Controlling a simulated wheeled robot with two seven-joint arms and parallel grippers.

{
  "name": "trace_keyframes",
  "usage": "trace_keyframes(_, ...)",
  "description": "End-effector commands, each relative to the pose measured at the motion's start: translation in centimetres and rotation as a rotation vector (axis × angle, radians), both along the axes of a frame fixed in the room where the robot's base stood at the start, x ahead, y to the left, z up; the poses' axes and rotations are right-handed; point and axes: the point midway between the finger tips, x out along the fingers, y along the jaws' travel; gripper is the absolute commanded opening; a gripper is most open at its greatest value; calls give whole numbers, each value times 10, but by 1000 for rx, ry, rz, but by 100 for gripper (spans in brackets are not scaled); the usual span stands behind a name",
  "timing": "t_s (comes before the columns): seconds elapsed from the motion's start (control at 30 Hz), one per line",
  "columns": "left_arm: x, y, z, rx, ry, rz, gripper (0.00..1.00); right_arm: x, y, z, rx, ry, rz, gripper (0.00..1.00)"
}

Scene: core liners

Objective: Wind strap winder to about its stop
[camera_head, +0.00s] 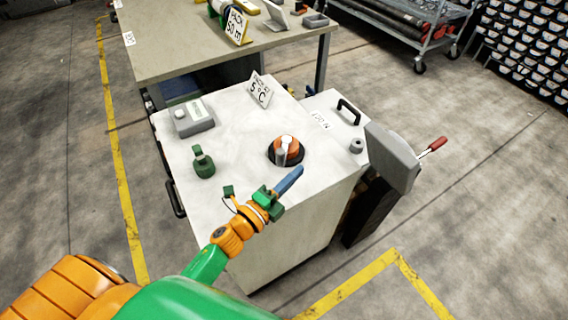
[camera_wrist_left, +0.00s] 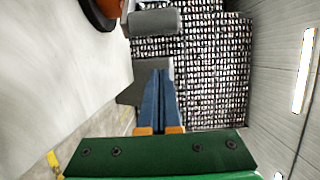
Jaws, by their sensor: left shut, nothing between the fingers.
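A white cabinet (camera_head: 230,145) stands in front of me. On its top sits a round orange knob (camera_head: 288,143) with a grey grip, in a dark ring. A grey block (camera_head: 391,156) with a red-handled lever (camera_head: 433,147) stands at the cabinet's right side. I cannot tell for sure which of these is the strap winder. My left gripper (camera_head: 298,171) is shut and empty, its blue fingers a little in front of the knob. In the left wrist view its fingers (camera_wrist_left: 158,76) are together. The orange knob (camera_wrist_left: 101,10) shows there at the top left, apart from them. My right gripper is not in view.
A grey box (camera_head: 193,118), a green fixture (camera_head: 203,163) and a sign (camera_head: 260,90) are on the cabinet top. A black handle (camera_head: 349,112) is at its right. A table (camera_head: 180,55) stands behind, a pipe cart (camera_head: 400,25) at back right. The floor at right is clear.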

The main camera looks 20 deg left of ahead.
Motion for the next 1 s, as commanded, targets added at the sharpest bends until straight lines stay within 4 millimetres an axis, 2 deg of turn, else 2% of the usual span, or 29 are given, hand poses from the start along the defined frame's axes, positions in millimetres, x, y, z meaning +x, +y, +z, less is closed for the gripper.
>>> trace_keyframes(0.1,21,-5,2,2,-2,0,0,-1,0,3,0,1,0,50)
trace_keyframes(0.3,18,26,0,4,0,0,0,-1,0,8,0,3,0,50)
trace_keyframes(0.47,18,33,0,2,-2,-1,0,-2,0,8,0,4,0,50)
trace_keyframes(0.77,18,34,0,3,-2,-7,0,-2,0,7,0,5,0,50)
trace_keyframes(0.87,17,40,-3,10,-5,-61,0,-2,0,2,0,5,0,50)
trace_keyframes(1.0,15,56,-7,12,-7,-192,0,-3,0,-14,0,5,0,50)
